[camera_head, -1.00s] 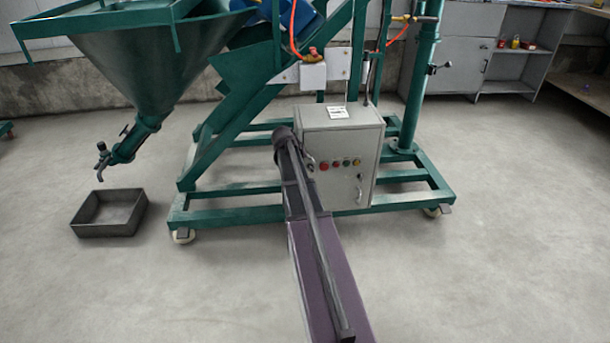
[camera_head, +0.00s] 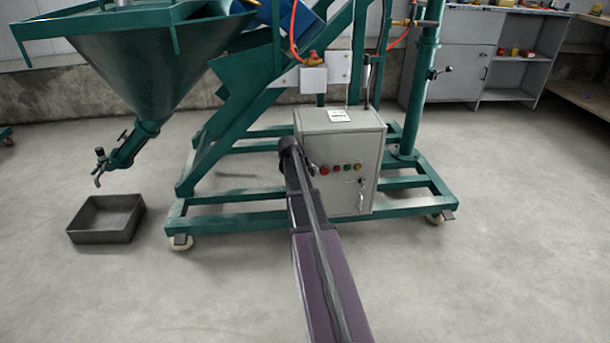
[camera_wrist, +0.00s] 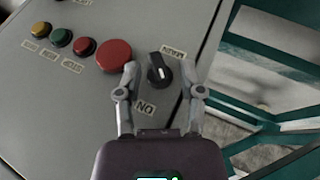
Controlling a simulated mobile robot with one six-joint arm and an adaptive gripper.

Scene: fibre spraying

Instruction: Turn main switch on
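The main switch (camera_wrist: 159,70) is a black rotary knob with a pale mark on the grey control box, next to a large red button. Labels beside it appear upside down in the wrist view. My gripper (camera_wrist: 158,72) is open, with one finger on each side of the knob. Gaps show between the knob and both fingertips, so I see no grip on it. The control box (camera_head: 345,195) stands on the green machine frame in the head view. There my arm hides the switch and the gripper.
Red, green and yellow buttons (camera_wrist: 61,37) line the panel beside the large red button (camera_wrist: 113,56). Green frame beams (camera_wrist: 275,58) lie right of the box. A dark tray (camera_head: 105,237) sits on the floor at left. Open floor surrounds the frame.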

